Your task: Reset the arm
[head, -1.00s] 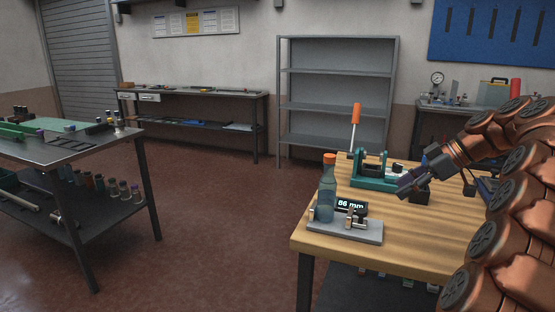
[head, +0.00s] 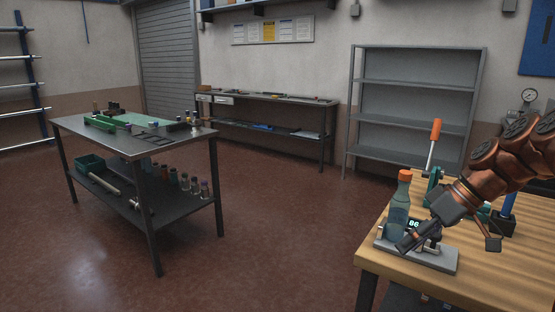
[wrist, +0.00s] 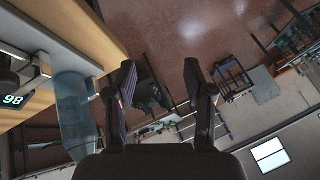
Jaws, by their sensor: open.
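My gripper (head: 450,242) is at the right in the head view, over the near edge of the wooden bench (head: 500,268). Its jaws are open and nothing is between them. In the wrist view the two fingers of my gripper (wrist: 160,68) stand apart, with floor and distant furniture beyond them. A translucent blue bottle with an orange cap (head: 397,212) stands upright just left of my gripper. The bottle also shows left of the fingers in the wrist view (wrist: 74,112). One finger partly covers the gauge with a lit display (head: 413,224) beside the bottle.
A grey base plate (head: 440,262) lies under the bottle and gauge. An orange-handled screwdriver (head: 433,140) stands upright farther back. A dark metal table (head: 130,145) with several small items is at the left. An empty grey shelf (head: 415,95) stands behind. The floor between is clear.

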